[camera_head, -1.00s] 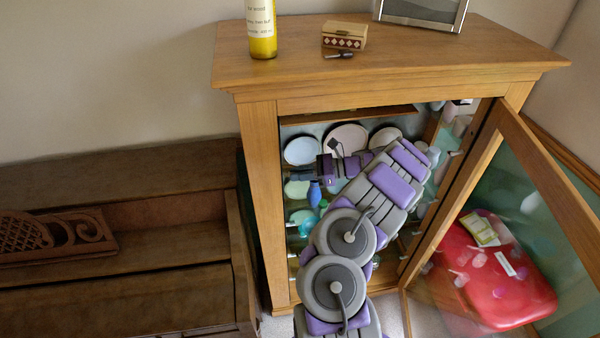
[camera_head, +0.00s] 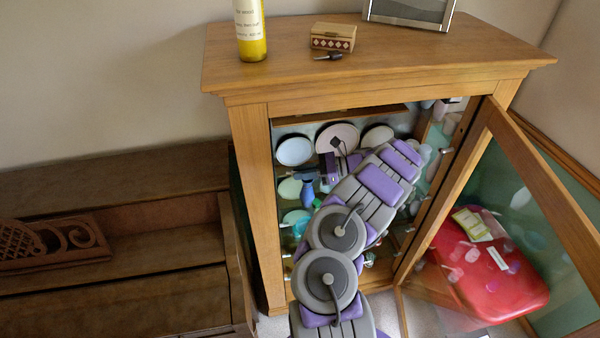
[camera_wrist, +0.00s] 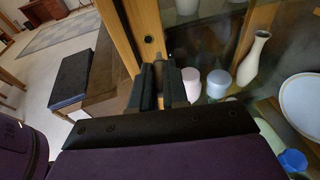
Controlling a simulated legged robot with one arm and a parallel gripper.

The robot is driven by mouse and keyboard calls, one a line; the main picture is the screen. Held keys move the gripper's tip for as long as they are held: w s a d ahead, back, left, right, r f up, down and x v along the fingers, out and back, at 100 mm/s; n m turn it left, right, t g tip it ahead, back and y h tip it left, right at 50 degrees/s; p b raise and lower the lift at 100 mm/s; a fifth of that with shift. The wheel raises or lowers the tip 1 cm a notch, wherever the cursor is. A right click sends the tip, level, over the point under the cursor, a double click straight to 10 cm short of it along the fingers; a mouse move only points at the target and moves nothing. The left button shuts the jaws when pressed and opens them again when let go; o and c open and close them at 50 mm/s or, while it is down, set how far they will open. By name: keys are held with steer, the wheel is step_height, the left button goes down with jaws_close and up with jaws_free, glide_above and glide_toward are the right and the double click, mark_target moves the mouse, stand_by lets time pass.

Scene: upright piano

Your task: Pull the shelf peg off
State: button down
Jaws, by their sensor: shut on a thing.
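The cabinet's wooden inner post (camera_wrist: 119,35) stands before my gripper in the wrist view, with a small dark round hole in it. My gripper (camera_wrist: 166,77) shows two dark fingers close together, shut on the shelf peg. The peg is small and mostly hidden between the fingertips; I cannot make out its whole shape. In the head view my gripper (camera_head: 305,176) is inside the cabinet, pointing left, near the blue vase (camera_head: 307,193) and below the white plate (camera_head: 294,150). My arm hides much of the shelves.
The glass door (camera_head: 520,200) stands open at right, with a red case (camera_head: 490,275) seen through it. A slender vase (camera_wrist: 254,60), a pink jar (camera_wrist: 190,82) and a pale blue jar (camera_wrist: 218,83) stand right of my fingers. A bottle (camera_head: 250,30) stands on the cabinet top.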

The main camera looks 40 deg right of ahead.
steer(key=shift+d+r+p, duration=0.2)
steer(key=shift+r+p, duration=0.45)
steer(key=shift+r, duration=0.25)
steer(key=shift+a+r+p, duration=0.15)
steer(key=shift+r+p, duration=1.45)
steer(key=shift+r, duration=0.5)
steer(key=shift+f, duration=0.1)
